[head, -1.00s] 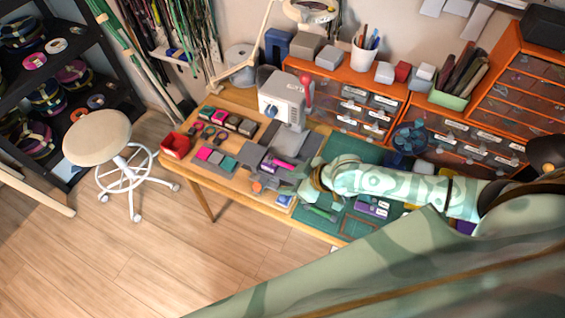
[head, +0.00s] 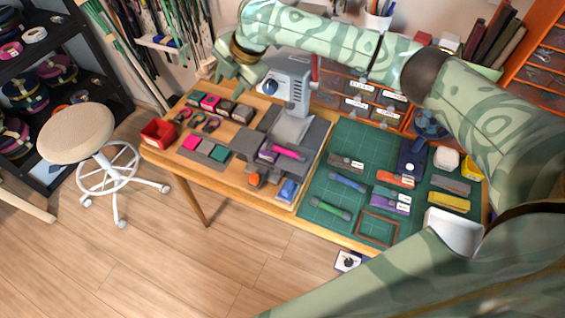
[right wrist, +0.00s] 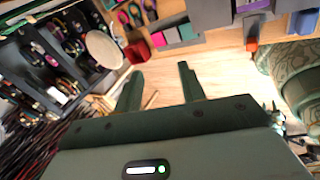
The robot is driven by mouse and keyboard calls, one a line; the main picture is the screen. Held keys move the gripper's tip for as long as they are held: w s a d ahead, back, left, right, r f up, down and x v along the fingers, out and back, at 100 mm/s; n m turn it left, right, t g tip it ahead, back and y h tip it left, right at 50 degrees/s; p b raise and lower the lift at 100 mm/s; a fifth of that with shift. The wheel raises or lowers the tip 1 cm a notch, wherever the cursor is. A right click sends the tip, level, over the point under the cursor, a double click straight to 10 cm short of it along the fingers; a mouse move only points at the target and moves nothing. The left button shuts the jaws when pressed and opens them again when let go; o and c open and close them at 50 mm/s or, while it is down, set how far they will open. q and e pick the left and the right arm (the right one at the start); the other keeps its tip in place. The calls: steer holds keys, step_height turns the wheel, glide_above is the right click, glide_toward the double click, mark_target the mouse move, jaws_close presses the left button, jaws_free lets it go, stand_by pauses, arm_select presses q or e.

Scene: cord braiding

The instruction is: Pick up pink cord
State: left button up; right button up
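A row of small coloured blocks lies at the back left of the wooden bench, with a pink one (head: 209,103) in it. A flat pink square (head: 191,143) lies nearer the front edge, beside grey and green ones. A pink rod-like piece (head: 288,152) lies by the grey press. I cannot tell which of these is the pink cord. My right gripper (head: 232,76) is above the bench's back left, near the row. In the right wrist view its fingers (right wrist: 158,72) are apart and nothing is between them. My left gripper is out of view.
The grey press (head: 288,85) stands right of my right gripper. A red bin (head: 158,133) sits at the bench's left end. A green cutting mat (head: 345,150) holds several tools and labelled pieces. A stool (head: 76,132) stands on the floor at left.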

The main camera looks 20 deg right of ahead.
steer(key=s+d+f+n+g+h, duration=0.1)
steer(key=s+d+n+g+h, duration=0.25)
steer(key=n, duration=0.65)
steer(key=n+g+h, duration=0.2)
steer(key=n, duration=0.8)
glide_toward(286, 150)
steer(key=f+b, duration=0.1)
steer(key=b, duration=0.1)
steer(key=f+b, duration=0.2)
steer(key=b, duration=0.1)
steer(key=shift+w+d+f+y, duration=0.1)
steer(key=shift+w+d+y, duration=0.05)
steer(key=shift+w+y, duration=0.1)
steer(key=f+b, duration=0.2)
steer(key=f, duration=0.1)
steer(key=s+d+f, duration=0.1)
steer(key=f, duration=0.1)
steer(key=shift+s+f+b, duration=0.1)
steer(key=shift+f+b, duration=0.1)
steer(key=shift+b, duration=0.2)
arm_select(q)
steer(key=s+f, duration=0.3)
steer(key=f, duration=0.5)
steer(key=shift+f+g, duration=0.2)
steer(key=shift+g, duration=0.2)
arm_select(e)
steer(key=shift+r, duration=0.2)
jaws_close()
